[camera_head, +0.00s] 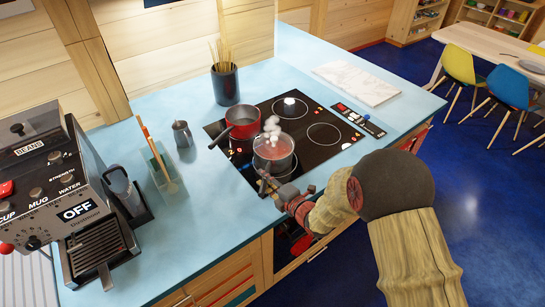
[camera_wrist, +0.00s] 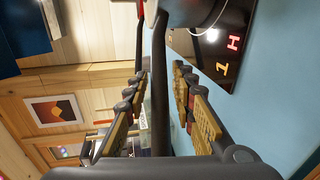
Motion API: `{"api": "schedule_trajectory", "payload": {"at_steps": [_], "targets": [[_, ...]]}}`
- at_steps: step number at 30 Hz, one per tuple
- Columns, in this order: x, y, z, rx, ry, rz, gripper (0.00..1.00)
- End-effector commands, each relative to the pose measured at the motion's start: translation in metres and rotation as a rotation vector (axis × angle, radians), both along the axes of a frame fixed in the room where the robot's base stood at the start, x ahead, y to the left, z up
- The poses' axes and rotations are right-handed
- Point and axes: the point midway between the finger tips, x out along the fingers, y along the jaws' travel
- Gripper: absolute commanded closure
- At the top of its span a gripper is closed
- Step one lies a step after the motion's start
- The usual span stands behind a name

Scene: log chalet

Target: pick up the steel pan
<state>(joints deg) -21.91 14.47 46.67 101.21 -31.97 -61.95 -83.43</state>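The steel pan (camera_head: 273,158) stands on a front burner of the black cooktop, with steam above it. Its dark handle (camera_wrist: 158,105) points toward the counter's front edge. My gripper (camera_head: 272,187) is at that handle, low over the front of the cooktop. In the wrist view my gripper (camera_wrist: 160,95) is open, with one finger on each side of the handle and a visible gap on both sides. Part of the pan's body (camera_wrist: 193,12) shows at the top of the wrist view. My fingers partly hide the handle in the head view.
A red pan (camera_head: 242,122) stands on the burner behind. Left are a glass holder with utensils (camera_head: 161,165), a small metal jug (camera_head: 183,134) and a coffee machine (camera_head: 75,200). A dark pot of sticks (camera_head: 225,85) stands behind. A marble board (camera_head: 356,83) lies right of the cooktop (camera_head: 318,155).

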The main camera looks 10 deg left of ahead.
Motion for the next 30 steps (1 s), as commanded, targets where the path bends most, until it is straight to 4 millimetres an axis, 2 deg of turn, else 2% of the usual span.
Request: {"api": "schedule_trajectory", "payload": {"at_steps": [12,30], "targets": [[-0.0001,-0.0003,-0.0001,0.0,0.0,0.0,1.0],[-0.0002,-0.0003,-0.0005,-0.001,0.001,0.0,1.0]]}}
